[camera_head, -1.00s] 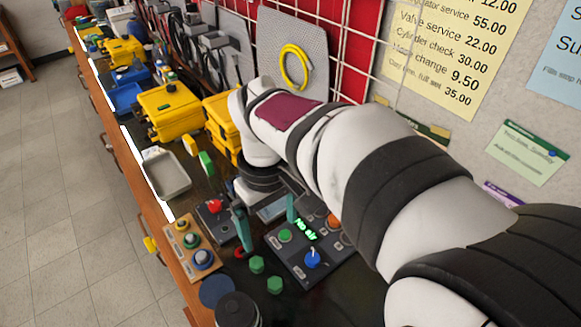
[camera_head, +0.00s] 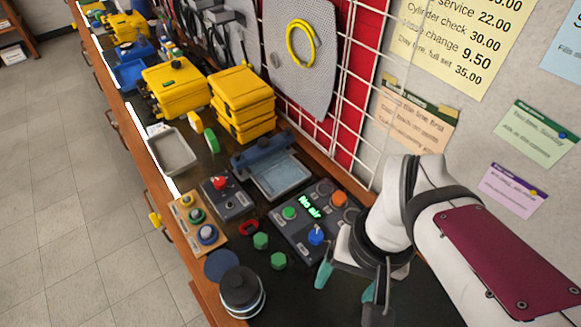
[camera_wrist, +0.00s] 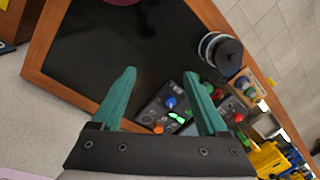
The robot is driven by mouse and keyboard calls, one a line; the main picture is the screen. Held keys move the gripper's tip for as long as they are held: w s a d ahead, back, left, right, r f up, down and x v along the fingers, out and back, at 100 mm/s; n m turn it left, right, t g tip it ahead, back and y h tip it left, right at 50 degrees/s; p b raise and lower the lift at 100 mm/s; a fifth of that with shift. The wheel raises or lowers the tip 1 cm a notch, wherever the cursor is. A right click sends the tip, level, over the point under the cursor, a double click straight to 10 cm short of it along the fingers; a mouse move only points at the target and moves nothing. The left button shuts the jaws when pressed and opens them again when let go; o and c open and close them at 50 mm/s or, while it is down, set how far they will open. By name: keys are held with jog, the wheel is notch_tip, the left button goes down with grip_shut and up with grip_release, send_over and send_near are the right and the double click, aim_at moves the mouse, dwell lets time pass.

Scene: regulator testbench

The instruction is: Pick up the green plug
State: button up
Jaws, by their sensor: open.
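Several green things could be the plug, and I cannot tell which. Two green hexagonal pieces, one nearer the panel (camera_head: 261,241) and one in front of it (camera_head: 278,261), lie on the dark bench top. A green knob (camera_head: 196,215) sits between a yellow and a blue one on a wooden board (camera_head: 182,222). A green button (camera_head: 289,213) is on the grey control panel (camera_head: 270,228). My gripper (camera_head: 353,290) is open and empty, above the bench to the right of the hexagonal pieces. In the wrist view my gripper (camera_wrist: 160,73) shows its teal fingers spread apart.
A black-topped round container (camera_head: 241,290) stands at the bench's front. A grey box with a red knob (camera_head: 228,198), a grey tray (camera_head: 172,152) and yellow cases (camera_head: 243,98) lie farther back. A wall grid and notices border the right. Bare bench top (camera_wrist: 95,50) shows in the wrist view.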

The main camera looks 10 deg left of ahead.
jog(key=w+a+f+n, duration=0.1)
jog(key=w+a+n, duration=0.3)
jog(key=w, duration=0.2)
jog(key=n+h, duration=0.1)
jog(key=n, duration=0.5)
send_over(278, 258)
notch_tip(278, 258, down, 4)
notch_tip(278, 258, down, 16)
grip_shut()
